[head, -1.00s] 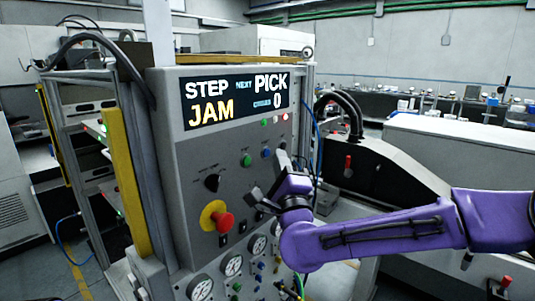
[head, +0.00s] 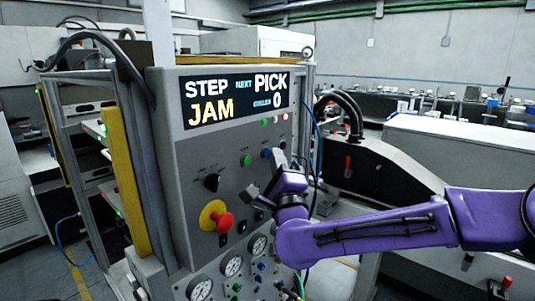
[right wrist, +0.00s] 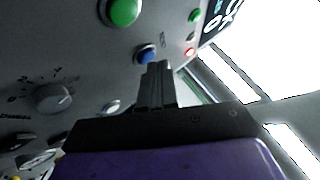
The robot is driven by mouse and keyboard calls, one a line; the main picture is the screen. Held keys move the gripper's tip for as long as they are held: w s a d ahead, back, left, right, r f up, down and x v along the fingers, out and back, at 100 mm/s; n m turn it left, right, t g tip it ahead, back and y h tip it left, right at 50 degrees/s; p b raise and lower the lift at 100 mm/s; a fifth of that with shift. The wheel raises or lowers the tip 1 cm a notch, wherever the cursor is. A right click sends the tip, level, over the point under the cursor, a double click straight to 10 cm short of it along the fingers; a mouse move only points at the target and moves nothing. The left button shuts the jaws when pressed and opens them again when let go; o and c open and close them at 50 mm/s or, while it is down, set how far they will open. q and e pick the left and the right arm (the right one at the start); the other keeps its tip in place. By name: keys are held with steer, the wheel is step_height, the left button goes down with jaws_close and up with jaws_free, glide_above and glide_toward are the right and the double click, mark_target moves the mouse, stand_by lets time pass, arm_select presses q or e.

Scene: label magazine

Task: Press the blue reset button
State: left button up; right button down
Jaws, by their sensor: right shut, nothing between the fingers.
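The blue reset button (head: 266,153) sits on the grey control panel, right of a green button (head: 246,160). It also shows in the right wrist view (right wrist: 146,54), just beyond and slightly left of my fingertips. My left gripper is not in view.
The panel display (head: 236,102) reads STEP, NEXT PICK, JAM and 0. A red mushroom button (head: 224,222) on a yellow collar and a black rotary knob (head: 213,182) are below left. Gauges (head: 232,265) line the lower panel. A blue cable runs down the panel's right edge.

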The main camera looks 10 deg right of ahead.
steer(key=shift+w+a, duration=0.2)
stand_by(0.4)
steer(key=shift+s+d, duration=0.1)
steer(key=shift+s+d+b, duration=0.35)
steer(key=shift+s+b, duration=0.05)
steer(key=shift+s, duration=0.1)
steer(key=s+d, duration=0.1)
steer(key=s, duration=0.1)
steer(key=s+d+b, duration=0.1)
steer(key=s+d, duration=0.1)
stand_by(0.6)
stand_by(0.4)
